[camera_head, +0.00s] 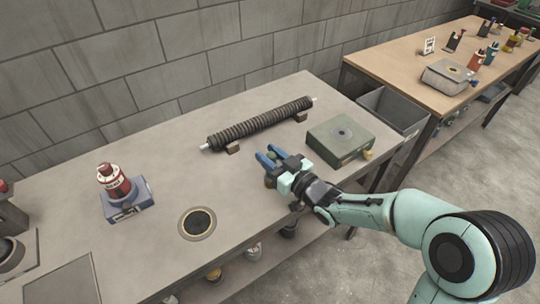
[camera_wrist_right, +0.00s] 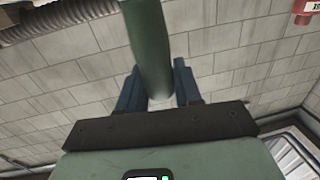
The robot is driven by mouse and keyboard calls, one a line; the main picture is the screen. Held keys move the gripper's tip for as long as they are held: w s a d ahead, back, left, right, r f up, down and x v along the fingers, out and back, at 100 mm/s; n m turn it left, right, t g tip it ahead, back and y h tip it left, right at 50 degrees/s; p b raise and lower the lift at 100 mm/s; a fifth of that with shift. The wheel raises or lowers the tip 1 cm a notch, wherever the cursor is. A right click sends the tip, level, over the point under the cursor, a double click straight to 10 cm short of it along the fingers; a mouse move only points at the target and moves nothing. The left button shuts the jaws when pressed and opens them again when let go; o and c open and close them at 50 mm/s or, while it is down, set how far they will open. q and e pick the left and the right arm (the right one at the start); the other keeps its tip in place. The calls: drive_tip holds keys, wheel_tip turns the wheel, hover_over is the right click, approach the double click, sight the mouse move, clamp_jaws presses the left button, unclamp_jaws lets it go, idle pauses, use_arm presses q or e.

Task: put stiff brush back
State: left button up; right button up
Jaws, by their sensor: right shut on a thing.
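My right gripper (camera_head: 269,158) is above the front part of the grey bench, just left of a green box (camera_head: 341,137). In the right wrist view its blue fingers (camera_wrist_right: 158,88) are shut on a smooth green rod-like thing (camera_wrist_right: 148,45), which looks like the handle of the stiff brush. No bristles show in that view. In the head view the held thing is mostly hidden behind the gripper. The green box has a dark round spot on its top and a yellow piece at its front corner. My left gripper is not in view.
A dark ribbed tube (camera_head: 262,123) lies on small blocks behind the gripper. A red bottle (camera_head: 113,180) stands on a blue box (camera_head: 128,199) at left. A round dark inset (camera_head: 197,223) is in the bench top (camera_head: 160,245). A grey bin (camera_head: 394,108) stands beyond the bench's right end.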

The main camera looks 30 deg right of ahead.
drive_tip(key=shift+f, duration=0.15)
drive_tip(key=o, duration=1.1)
drive_tip(key=shift+c, duration=0.2)
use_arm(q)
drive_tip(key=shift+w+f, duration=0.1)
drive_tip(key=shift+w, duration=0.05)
use_arm(e)
drive_tip(key=shift+r, duration=0.3)
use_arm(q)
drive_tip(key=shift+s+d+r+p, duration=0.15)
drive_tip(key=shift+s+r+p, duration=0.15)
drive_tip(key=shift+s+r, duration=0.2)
use_arm(e)
drive_tip(key=v, duration=1.2)
drive_tip(key=shift+f, duration=0.1)
